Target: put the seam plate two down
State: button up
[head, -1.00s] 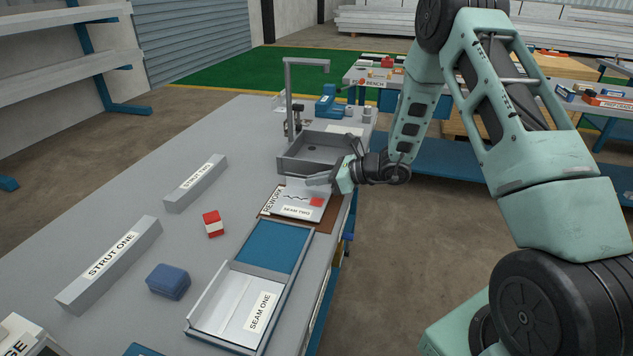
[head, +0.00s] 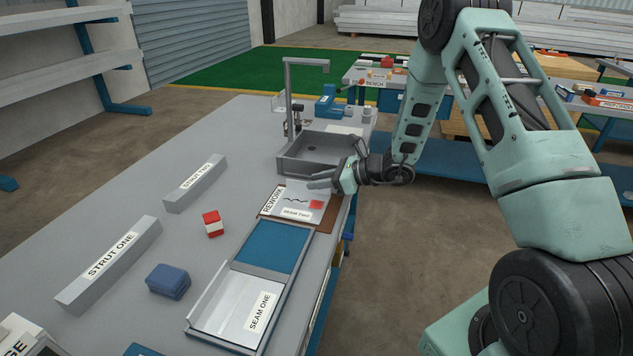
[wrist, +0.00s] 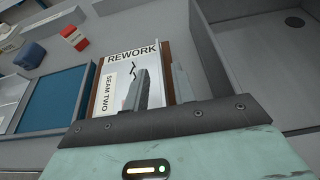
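Seam plate two (head: 292,203) is a pale plate with a "SEAM TWO" label, a dark wavy line and a red patch. It lies flat, as far as I can tell, on the brown mat marked REWORK (head: 327,222). The wrist view also shows the plate (wrist: 118,78) and a brown strip of the mat (wrist: 167,75). My gripper (head: 313,183) is over the plate's far right part.
A grey open bin (head: 305,152) stands just beyond the mat. Nearer is a blue-floored frame (head: 270,246) holding the seam one plate (head: 236,303). A red-and-white block (head: 213,223), a blue box (head: 168,281) and two grey struts lie to the left.

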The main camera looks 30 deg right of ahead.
jog(key=v, duration=1.1)
jog(key=s+a+r+n+g, duration=0.2)
jog(key=s+a+n+g, duration=0.15)
jog(key=a, duration=0.35)
jog(key=s+a+r+n+g+y, duration=0.1)
jog(key=s+a+n+g, duration=0.3)
jog(key=a, duration=0.3)
jog(key=s+a+r+n+g, duration=0.2)
jog(key=s+a+n, duration=0.2)
jog(key=a+n, duration=0.3)
jog(key=s+a+r+n+h, duration=0.1)
jog(key=s+a+n+h, duration=0.2)
jog(key=s+n, duration=0.6)
jog(key=s+a+r+n+h, duration=0.2)
jog(key=s+n+h, duration=0.4)
jog(key=s+n, duration=0.3)
jog(key=shift+a+n+h+b, duration=0.4)
jog(key=shift+a+n, duration=0.5)
jog(key=shift+n, duration=0.15)
jog(key=shift+s, duration=0.15)
notch_tip(320, 180, up, 5)
jog(key=p, duration=0.5)
